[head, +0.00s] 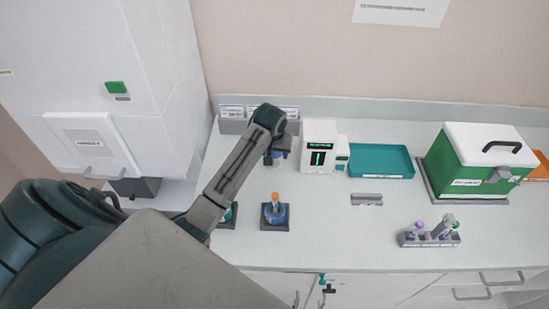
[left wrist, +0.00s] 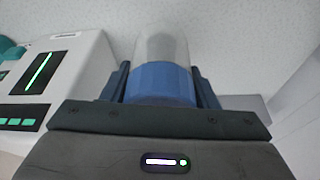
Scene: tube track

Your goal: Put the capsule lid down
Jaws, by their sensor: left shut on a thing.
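My left gripper (head: 274,158) is at the back of the counter, left of the white device. In the left wrist view, my left gripper (left wrist: 163,88) is shut on a piece with a blue ring and a pale translucent end, which I take to be the capsule lid (left wrist: 161,82). In the head view, only a small blue bit of it shows below the gripper. I cannot tell whether it touches the counter. A blue round piece with an orange top (head: 275,212) stands on a dark square base nearer the front. My right gripper is not in view.
A white device (head: 318,160) with a green light stands close right of the gripper. A teal tray (head: 381,162), a green box (head: 465,165) and a tube rack (head: 428,240) stand farther right. Another dark base (head: 229,215) is partly hidden by my arm. The front middle counter is clear.

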